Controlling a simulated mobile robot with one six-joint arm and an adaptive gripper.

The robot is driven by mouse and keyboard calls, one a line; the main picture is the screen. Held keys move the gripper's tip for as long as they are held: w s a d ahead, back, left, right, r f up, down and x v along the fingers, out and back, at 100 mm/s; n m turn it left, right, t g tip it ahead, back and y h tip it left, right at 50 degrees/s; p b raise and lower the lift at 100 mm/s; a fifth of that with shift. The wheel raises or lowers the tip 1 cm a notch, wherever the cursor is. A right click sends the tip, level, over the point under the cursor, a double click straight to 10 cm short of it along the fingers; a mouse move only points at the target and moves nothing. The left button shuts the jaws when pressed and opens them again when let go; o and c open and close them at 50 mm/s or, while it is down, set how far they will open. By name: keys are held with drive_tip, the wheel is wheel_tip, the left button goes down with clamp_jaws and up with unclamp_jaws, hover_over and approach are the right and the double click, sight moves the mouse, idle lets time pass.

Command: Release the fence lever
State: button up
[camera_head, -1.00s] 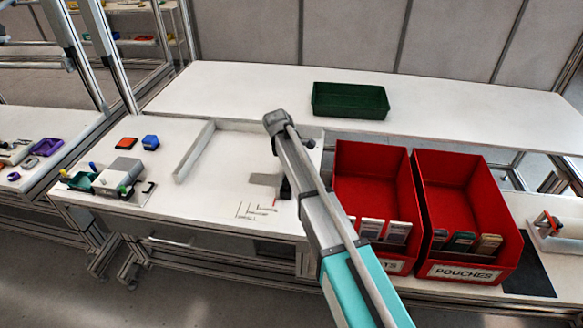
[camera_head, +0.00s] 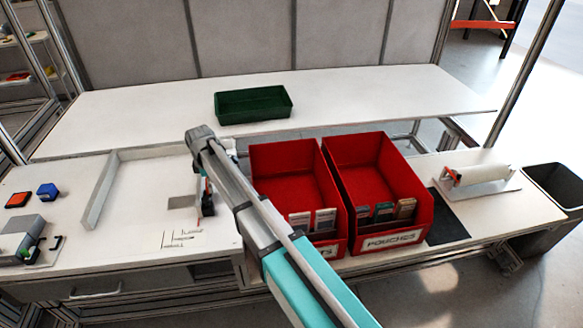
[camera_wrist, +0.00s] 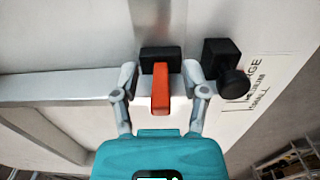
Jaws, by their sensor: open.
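The fence lever (camera_wrist: 160,92) is a short orange-red bar, seen close up in the wrist view. A black block (camera_wrist: 160,56) lies just behind it. My gripper (camera_wrist: 159,76) is open, with one finger on each side of the lever. I cannot tell whether either finger touches it. A black round knob (camera_wrist: 234,82) on a black block stands to the right of the right finger. In the head view my arm hides most of this spot; only a small orange and black part (camera_head: 207,204) shows beside it.
A pale raised rail (camera_head: 101,190) borders the white worktop. Two red bins (camera_head: 288,168) (camera_head: 366,173) holding packets stand right of my arm. A green tray (camera_head: 253,104) sits on the back table. Small red and blue blocks (camera_head: 18,198) (camera_head: 47,191) lie at the left.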

drive_tip(key=shift+r+p, duration=0.8)
wheel_tip(320, 180, up, 13)
drive_tip(key=p, duration=1.3)
drive_tip(key=s+d+m, duration=0.3)
drive_tip(key=d+m, duration=0.1)
drive_tip(key=d, duration=0.5)
drive_tip(key=s+d+m, duration=0.3)
drive_tip(key=d, duration=0.5)
drive_tip(key=s+d+m, duration=0.3)
drive_tip(key=d+m, duration=0.1)
drive_tip(key=d, duration=0.5)
drive_tip(key=shift+s+d+f+m+b, duration=0.3)
drive_tip(key=shift+d+f+b, duration=0.05)
drive_tip(key=shift+d, duration=0.1)
drive_tip(key=s+d+m, duration=0.7)
drive_tip(key=s+d, duration=0.4)
drive_tip(key=d, duration=0.1)
drive_tip(key=shift+d+m, duration=0.2)
drive_tip(key=shift+m, duration=0.2)
